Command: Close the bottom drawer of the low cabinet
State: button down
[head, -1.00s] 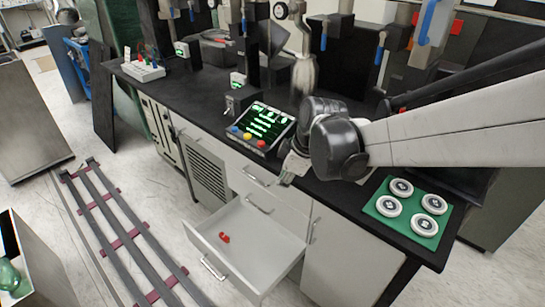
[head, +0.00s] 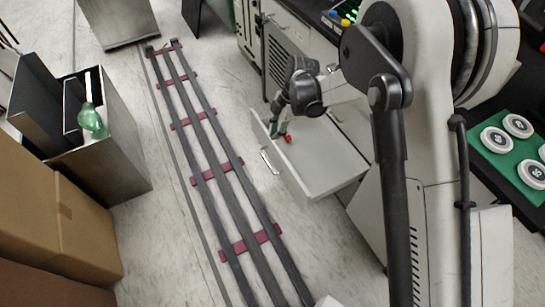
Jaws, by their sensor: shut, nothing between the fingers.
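The low cabinet's bottom drawer (head: 325,165) is pulled out toward the rails, with its white inside showing. Its front panel, with a metal handle (head: 269,161), faces left. My gripper (head: 275,129) is shut and points down at the drawer's far front corner, near the inside of the front panel. I cannot tell whether it touches the drawer. A small red object (head: 287,138) lies in the drawer right beside the fingertips. My arm's upper part hides much of the cabinet.
Floor rails (head: 205,160) with red crosspieces run alongside the drawer. A metal bin (head: 125,150) with a green flask (head: 92,122) and cardboard boxes (head: 60,215) stand at left. A green mat (head: 500,160) with white discs is on the bench at right.

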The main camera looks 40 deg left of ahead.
aim_at(276, 150)
jog(key=f+b, duration=0.4)
jog(key=f, duration=0.6)
jog(key=shift+w+f, duration=0.1)
jog(key=shift+w, duration=0.1)
